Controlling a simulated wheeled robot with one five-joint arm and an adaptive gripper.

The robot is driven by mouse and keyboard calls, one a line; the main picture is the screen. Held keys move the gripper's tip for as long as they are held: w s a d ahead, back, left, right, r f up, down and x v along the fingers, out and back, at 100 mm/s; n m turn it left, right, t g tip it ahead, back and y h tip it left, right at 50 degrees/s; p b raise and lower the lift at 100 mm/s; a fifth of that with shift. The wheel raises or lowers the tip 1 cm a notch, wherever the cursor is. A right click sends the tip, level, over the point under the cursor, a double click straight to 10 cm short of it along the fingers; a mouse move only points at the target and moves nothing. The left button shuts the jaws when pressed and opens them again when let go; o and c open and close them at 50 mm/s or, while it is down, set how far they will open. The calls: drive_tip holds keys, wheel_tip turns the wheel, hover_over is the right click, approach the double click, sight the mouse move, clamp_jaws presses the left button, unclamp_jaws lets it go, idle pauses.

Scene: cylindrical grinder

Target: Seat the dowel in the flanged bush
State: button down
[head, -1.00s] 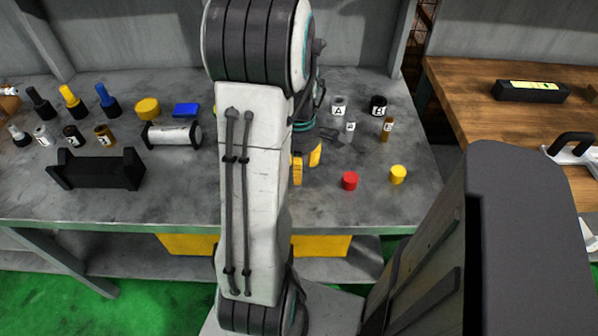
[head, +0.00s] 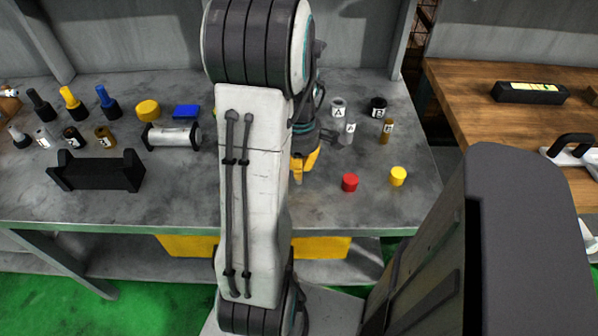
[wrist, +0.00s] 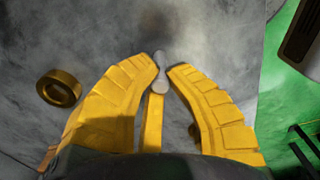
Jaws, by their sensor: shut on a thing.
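My gripper (head: 304,166) has yellow fingers and hangs over the middle of the grey bench, partly behind my arm in the head view. In the wrist view its fingertips (wrist: 160,72) are closed in on a small grey piece (wrist: 158,62), which appears to be the dowel. The fingers hide most of it, so I cannot tell its length or tilt. A brass ring with a dark round opening (wrist: 60,88), apparently the flanged bush, lies on the bench left of the fingers, apart from them. My arm seems to hide the ring in the head view.
A red cap (head: 350,183) and a yellow cap (head: 398,176) stand right of my gripper. Labelled containers A (head: 339,107) and B (head: 378,107) stand behind them. A black cradle (head: 97,172) and several bottles are on the left. The bench's front middle is clear.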

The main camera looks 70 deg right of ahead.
drive_tip(key=shift+r, duration=0.5)
wheel_tip(320, 180, up, 3)
drive_tip(key=shift+d+r+p, duration=0.1)
drive_tip(key=shift+r+p, duration=0.1)
drive_tip(key=shift+p, duration=0.15)
drive_tip(key=s+a+r+p, duration=0.6)
drive_tip(key=s+r, duration=0.2)
drive_tip(key=s, duration=0.3)
drive_tip(key=shift+s+r+m+p, duration=0.3)
drive_tip(key=shift+s+p, duration=0.1)
